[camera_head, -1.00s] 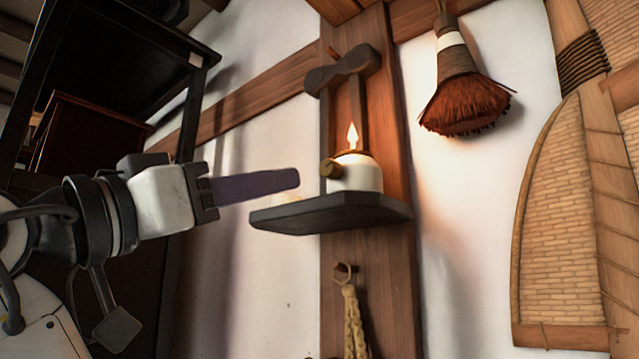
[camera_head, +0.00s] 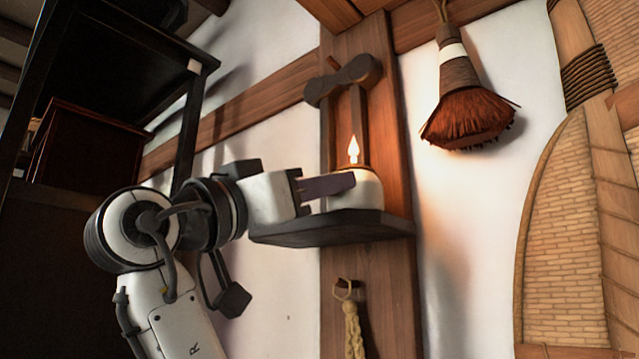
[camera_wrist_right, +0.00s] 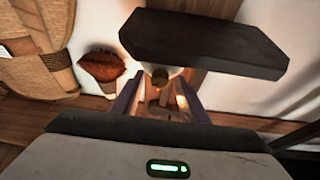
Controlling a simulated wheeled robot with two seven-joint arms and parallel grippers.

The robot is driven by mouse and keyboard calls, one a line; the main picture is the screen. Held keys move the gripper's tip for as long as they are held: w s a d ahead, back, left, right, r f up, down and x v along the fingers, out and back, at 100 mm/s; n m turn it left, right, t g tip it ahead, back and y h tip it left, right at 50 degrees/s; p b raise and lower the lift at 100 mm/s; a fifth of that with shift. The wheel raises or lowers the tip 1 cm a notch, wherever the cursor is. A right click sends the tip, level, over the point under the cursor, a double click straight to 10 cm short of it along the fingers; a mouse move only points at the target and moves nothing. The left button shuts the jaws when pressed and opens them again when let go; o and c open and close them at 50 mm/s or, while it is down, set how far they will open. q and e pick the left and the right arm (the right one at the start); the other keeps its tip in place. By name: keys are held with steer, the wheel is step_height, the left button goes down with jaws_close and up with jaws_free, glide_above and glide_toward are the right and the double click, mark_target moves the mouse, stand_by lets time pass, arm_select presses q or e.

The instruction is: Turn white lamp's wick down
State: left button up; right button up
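The white lamp (camera_head: 369,192) stands on a small dark shelf (camera_head: 300,235), its flame (camera_head: 353,149) lit. My right gripper (camera_head: 345,184) comes from the left, its fingers in front of the lamp's left side. They hide the lamp's round brass wick knob in the head view. In the right wrist view the knob (camera_wrist_right: 160,76) shows between the two purple fingertips of my right gripper (camera_wrist_right: 161,84). The fingers are spread, with a gap on each side of the knob. My left gripper is not in view.
The dark shelf (camera_wrist_right: 205,42) is close beside the fingers in the wrist view. A dark bracket (camera_head: 345,75) rises behind the flame. A red-brown brush (camera_head: 467,115) hangs on the right, and a braided rope (camera_head: 353,330) hangs below the shelf.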

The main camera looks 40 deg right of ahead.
jaws_close()
steer(key=shift+m, duration=0.3)
steer(key=m+g+y+p, duration=0.1)
steer(key=m+y, duration=0.1)
steer(key=m, duration=0.6)
steer(key=m+g+y+p, duration=0.2)
steer(key=m+y, duration=0.1)
steer(key=m, duration=0.5)
steer(key=r+m+g+y+p, duration=0.1)
steer(key=m+y, duration=0.1)
steer(key=m, duration=0.7)
steer(key=shift+w+a+g, duration=0.1)
steer(key=shift+w+g, duration=0.1)
steer(key=shift+g, duration=0.2)
